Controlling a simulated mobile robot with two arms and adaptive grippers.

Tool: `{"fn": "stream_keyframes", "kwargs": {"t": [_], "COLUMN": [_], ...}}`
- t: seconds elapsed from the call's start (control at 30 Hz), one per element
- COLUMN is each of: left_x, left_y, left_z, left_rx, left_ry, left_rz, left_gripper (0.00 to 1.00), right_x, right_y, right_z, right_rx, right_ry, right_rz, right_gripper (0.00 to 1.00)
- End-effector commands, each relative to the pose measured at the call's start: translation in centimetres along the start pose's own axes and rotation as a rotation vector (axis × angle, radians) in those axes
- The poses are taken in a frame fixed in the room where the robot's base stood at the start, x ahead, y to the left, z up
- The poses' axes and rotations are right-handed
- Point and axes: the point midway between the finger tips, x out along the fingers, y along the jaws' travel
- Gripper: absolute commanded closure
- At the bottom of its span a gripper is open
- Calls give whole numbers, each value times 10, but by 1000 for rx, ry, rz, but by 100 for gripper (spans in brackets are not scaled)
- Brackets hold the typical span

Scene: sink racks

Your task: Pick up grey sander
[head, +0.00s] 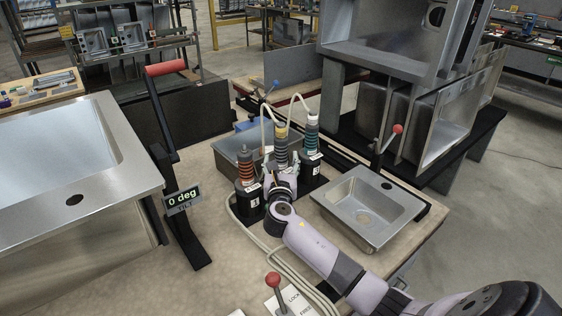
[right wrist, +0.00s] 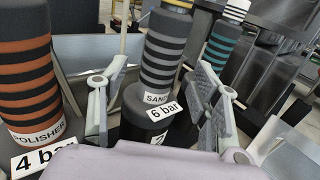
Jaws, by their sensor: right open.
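The grey sander (head: 281,146), banded grey and black, stands upright in the middle of a row of three tools. It also shows in the right wrist view (right wrist: 163,48), above a "6 bar" tag and partly covered label. My right gripper (head: 281,181) is at its lower front in the head view. In the right wrist view my right gripper (right wrist: 160,80) is open, with one finger to each side of the sander and gaps between. The sander's lower part is hidden in the head view by the gripper. My left gripper is not in view.
The orange-banded polisher (right wrist: 28,75) stands close on the left, the teal-banded tool (head: 312,132) close on the right. A small sink (head: 370,205) lies right of them. A red-handled lever (head: 165,68) rises at the left. Hoses run along the bench.

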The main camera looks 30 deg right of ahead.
Motion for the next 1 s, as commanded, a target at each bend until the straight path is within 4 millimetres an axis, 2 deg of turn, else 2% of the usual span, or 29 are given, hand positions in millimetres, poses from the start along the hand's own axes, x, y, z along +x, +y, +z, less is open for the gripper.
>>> {"fn": "stream_keyframes", "kwargs": {"t": [0.1, 0.3, 0.6, 1.0], "left_x": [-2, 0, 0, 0], "left_y": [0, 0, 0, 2], "left_z": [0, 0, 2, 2], "left_rx": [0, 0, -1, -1], "left_ry": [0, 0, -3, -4], "left_rz": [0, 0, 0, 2], "left_gripper": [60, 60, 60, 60], "right_x": [19, 40, 42, 42], "right_y": [0, 0, 0, 0], "right_z": [4, 2, 2, 2], "right_rx": [2, 0, 1, 1], "right_ry": [-2, -1, -1, -1], "right_rz": [-3, -2, 0, 0], "right_gripper": [43, 43, 43, 70]}}
